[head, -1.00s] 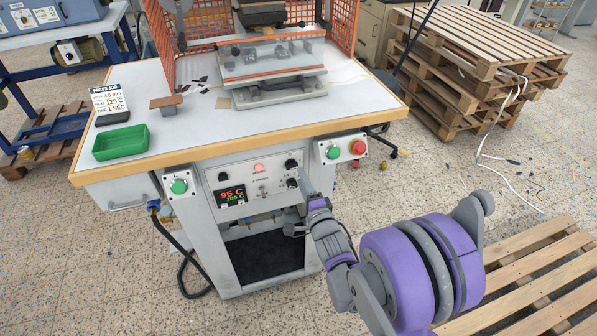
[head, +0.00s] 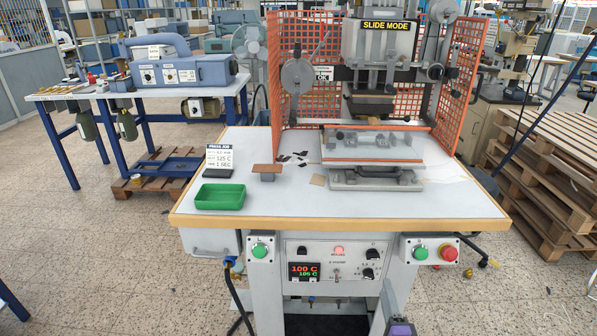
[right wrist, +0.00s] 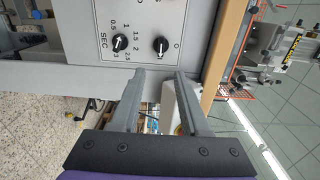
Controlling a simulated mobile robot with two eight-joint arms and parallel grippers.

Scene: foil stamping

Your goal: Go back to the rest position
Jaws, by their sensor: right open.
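My right gripper (head: 391,292) is low in the head view, in front of the press stand below the control panel (head: 325,262). In the right wrist view its two grey fingers (right wrist: 164,74) are apart with nothing between them, below the panel's SEC dial (right wrist: 120,43) and another black knob (right wrist: 160,45). The fingers appear clear of both knobs. My left gripper is not in view.
The press table (head: 255,222) carries a green tray (head: 220,196), a job card (head: 225,160) and the foil press (head: 378,160) within orange mesh guards (head: 300,30). Green (head: 259,251) and red (head: 448,252) buttons sit on the front. Pallets (head: 545,170) stand at right.

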